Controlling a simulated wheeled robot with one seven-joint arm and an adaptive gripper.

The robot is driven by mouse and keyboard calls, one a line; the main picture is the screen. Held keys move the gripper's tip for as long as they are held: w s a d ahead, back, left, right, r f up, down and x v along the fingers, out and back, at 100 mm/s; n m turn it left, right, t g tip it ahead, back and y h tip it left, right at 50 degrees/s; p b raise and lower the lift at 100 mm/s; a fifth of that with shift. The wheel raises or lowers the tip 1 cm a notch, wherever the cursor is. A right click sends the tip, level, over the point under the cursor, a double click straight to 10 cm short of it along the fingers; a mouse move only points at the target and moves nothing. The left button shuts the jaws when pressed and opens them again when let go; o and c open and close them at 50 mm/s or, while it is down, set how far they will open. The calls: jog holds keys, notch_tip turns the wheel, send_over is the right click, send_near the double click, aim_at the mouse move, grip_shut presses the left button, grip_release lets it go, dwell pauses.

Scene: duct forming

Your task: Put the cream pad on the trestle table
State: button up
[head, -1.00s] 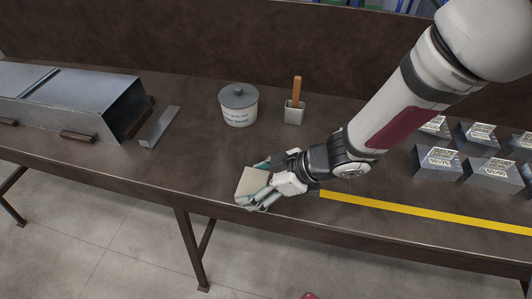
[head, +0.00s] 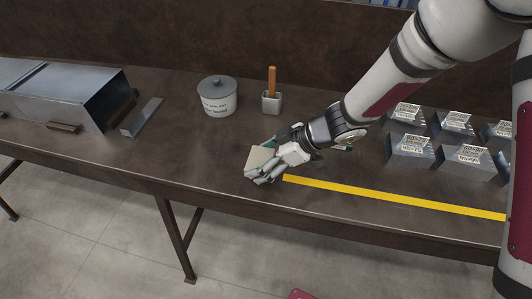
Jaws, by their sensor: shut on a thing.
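The cream pad (head: 260,158) is a small pale block at the front middle of the brown table, in the head view. My gripper (head: 266,164) is shut on it, with fingers on its near side and a teal part showing behind it. The pad is tilted, and I cannot tell whether it touches the tabletop. The brown table (head: 110,158) on dark legs runs across the view. I cannot tell whether this is the trestle table that the task names.
A lidded grey tub (head: 217,98) and a small pot with a wooden-handled tool (head: 271,100) stand behind my gripper. A metal duct (head: 70,95) and a bent strip (head: 142,117) lie left. Several labelled metal blocks (head: 410,150) stand right, behind a yellow line (head: 390,198).

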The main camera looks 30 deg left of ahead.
aim_at(268, 156)
jog(key=w, duration=0.3)
jog(key=w+a, duration=0.1)
jog(key=w, duration=0.1)
jog(key=shift+f, duration=1.95)
jog(key=shift+f, duration=0.1)
jog(key=o, duration=1.1)
jog(key=shift+f, duration=0.1)
jog(key=shift+o, duration=0.2)
